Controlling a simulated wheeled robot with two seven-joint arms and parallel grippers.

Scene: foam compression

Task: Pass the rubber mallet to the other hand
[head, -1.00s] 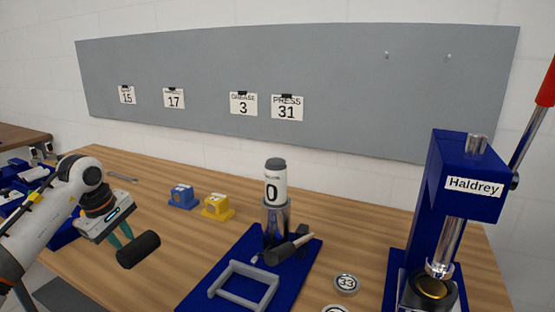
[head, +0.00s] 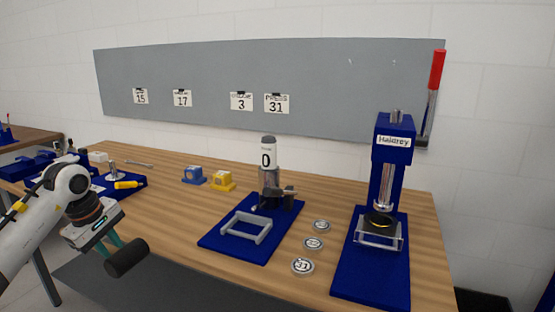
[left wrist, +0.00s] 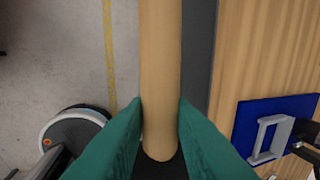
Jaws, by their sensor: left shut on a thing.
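The rubber mallet's black head (head: 126,258) shows in the head view at the lower left, just beyond the fingers of my left gripper (head: 108,248). In the left wrist view its pale wooden handle (left wrist: 160,75) runs from the top edge down between the two green fingers of my left gripper (left wrist: 160,135). Both fingers touch the handle, and the gripper is shut on it. The black head (left wrist: 160,168) is partly visible at the bottom of that view. The mallet is held in the air near the table's front edge. My right gripper is in neither view.
A wooden table (head: 180,215) holds a blue mat (head: 215,236) with a grey frame (head: 247,228), a blue press (head: 393,140) at right, and several round numbered discs (head: 303,265). Blue and yellow blocks (head: 222,181) stand further back. The table between them and my left gripper is clear.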

